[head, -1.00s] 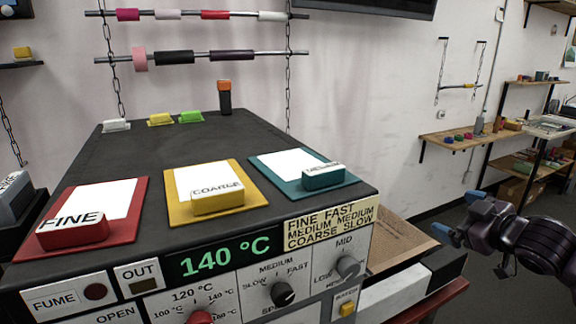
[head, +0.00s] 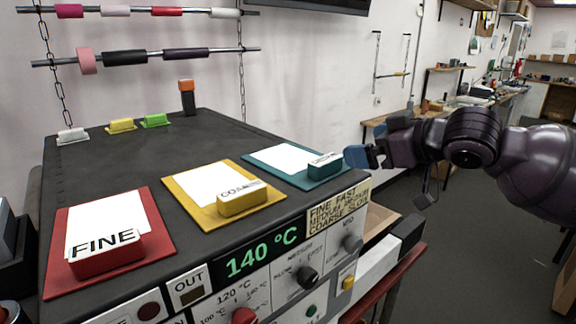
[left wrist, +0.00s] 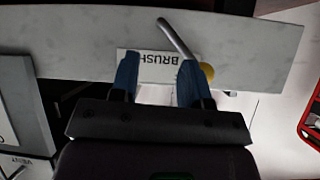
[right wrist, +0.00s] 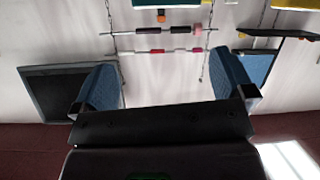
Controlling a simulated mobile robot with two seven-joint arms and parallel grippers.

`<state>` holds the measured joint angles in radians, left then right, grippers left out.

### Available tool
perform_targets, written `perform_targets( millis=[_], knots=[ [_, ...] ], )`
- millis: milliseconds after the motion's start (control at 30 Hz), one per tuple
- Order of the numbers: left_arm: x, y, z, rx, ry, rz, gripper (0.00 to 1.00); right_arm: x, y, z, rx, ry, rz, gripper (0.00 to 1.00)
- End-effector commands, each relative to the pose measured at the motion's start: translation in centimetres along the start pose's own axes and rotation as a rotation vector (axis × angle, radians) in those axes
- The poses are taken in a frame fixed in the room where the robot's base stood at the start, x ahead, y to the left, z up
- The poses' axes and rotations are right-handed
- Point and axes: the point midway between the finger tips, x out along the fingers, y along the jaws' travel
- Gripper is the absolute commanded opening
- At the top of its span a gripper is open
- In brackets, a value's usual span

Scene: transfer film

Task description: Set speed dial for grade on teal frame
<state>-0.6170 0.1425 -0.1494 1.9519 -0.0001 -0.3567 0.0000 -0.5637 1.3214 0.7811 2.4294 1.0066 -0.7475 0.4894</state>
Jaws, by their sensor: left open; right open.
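The teal frame (head: 255,155) lies at the back right of the dark machine top, with a white sheet in it. A teal block (head: 325,166) sits on its front edge; its small label is hard to read. The black speed dial (head: 307,278) is on the front panel; its setting is too small to tell. A card (head: 338,205) pairs fine with fast, medium with medium, coarse with slow. My right gripper (head: 364,157) is right of the teal block, open and empty, also in the right wrist view (right wrist: 165,88). My left gripper (left wrist: 160,78) is open before a BRUSH label.
A red frame (head: 165,245) with a FINE block and a yellow frame (head: 200,212) with a COARSE block lie left of the teal one. The display (head: 255,253) reads 140 °C. A red knob (head: 244,316) and a grey knob (head: 352,243) flank the speed dial.

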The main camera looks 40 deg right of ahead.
Motion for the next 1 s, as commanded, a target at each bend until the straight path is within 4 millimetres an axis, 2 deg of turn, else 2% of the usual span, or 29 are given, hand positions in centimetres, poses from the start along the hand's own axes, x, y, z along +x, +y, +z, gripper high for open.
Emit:
perform_targets(
  millis=[100, 233, 700, 1000],
  knots=[
    [0.0, -0.1, 0.0, 0.002, 0.002, -0.001, 0.43, -0.1, -0.6, 0.8, 0.104, -0.05, -0.022, 1.0],
    [0.0, -0.1, 0.0, 0.002, 0.003, -0.001, 0.43, 0.2, -0.5, 1.0, 0.148, -0.062, -0.016, 1.0],
    [-0.1, 0.1, -0.1, -0.003, 0.006, 0.0, 0.43, 4.9, -0.6, 1.3, 0.147, -0.059, -0.015, 1.0],
    [0.0, 0.1, -0.2, -0.003, 0.008, 0.0, 0.43, 5.9, -0.7, 1.4, 0.146, -0.059, -0.015, 1.0]
  ],
)
